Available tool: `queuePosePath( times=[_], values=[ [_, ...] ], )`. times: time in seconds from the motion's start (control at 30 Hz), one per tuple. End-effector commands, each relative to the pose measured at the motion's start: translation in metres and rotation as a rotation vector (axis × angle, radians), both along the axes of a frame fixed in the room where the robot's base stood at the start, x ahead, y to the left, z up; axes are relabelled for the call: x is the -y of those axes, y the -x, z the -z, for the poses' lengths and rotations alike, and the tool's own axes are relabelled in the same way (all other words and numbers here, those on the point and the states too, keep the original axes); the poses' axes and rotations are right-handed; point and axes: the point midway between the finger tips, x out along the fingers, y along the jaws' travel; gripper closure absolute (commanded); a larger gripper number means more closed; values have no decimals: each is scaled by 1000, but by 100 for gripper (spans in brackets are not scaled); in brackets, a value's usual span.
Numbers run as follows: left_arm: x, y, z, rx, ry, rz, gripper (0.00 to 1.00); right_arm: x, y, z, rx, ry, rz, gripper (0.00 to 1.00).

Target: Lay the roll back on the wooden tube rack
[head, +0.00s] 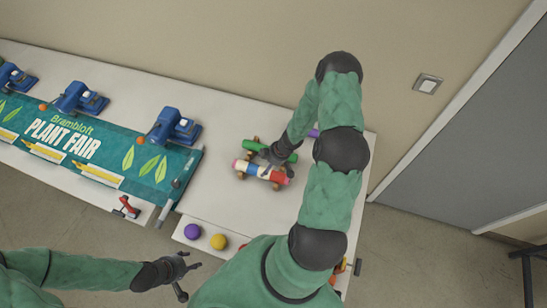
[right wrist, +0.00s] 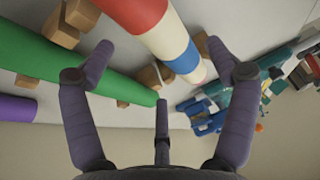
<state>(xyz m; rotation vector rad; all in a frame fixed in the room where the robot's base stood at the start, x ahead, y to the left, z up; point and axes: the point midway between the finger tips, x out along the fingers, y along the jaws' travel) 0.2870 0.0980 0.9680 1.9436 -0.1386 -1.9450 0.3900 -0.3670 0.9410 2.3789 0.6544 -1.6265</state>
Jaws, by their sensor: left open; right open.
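A striped roll in red, white, blue and cream (head: 262,172) lies on the table, with wooden blocks of the tube rack (head: 241,175) showing at its ends. A green roll (head: 284,151) lies just behind it, and a purple roll (head: 314,133) is mostly hidden by my right arm. The right wrist view shows the green roll (right wrist: 50,65), striped roll (right wrist: 160,35), purple roll (right wrist: 18,107) and wooden blocks (right wrist: 148,77). My right gripper (head: 272,154) is open over the green and striped rolls; contact is unclear. My left gripper (head: 185,272) is open and empty, off the table's front.
Several blue machines (head: 175,126) stand along the table's back. A green Plant Fair banner (head: 110,150) covers its left part. A purple ball (head: 192,231) and a yellow ball (head: 218,241) sit on a lower front shelf.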

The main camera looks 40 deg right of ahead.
Motion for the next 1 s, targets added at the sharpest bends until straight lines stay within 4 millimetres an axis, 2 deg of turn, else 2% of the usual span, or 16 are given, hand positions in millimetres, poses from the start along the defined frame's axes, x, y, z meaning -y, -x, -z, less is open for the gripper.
queuePosePath(
  times=[0.2,0.5,0.7,1.0],
  values=[
    [0,0,0,0,0,0,47,8,9,-28,2,1,-1,13],
    [0,0,0,0,0,0,47,15,19,-56,0,0,0,13],
    [0,0,0,0,0,0,47,17,22,-64,-1,0,1,13],
    [0,0,0,0,0,0,47,17,22,-66,-1,0,0,13]
  ],
)
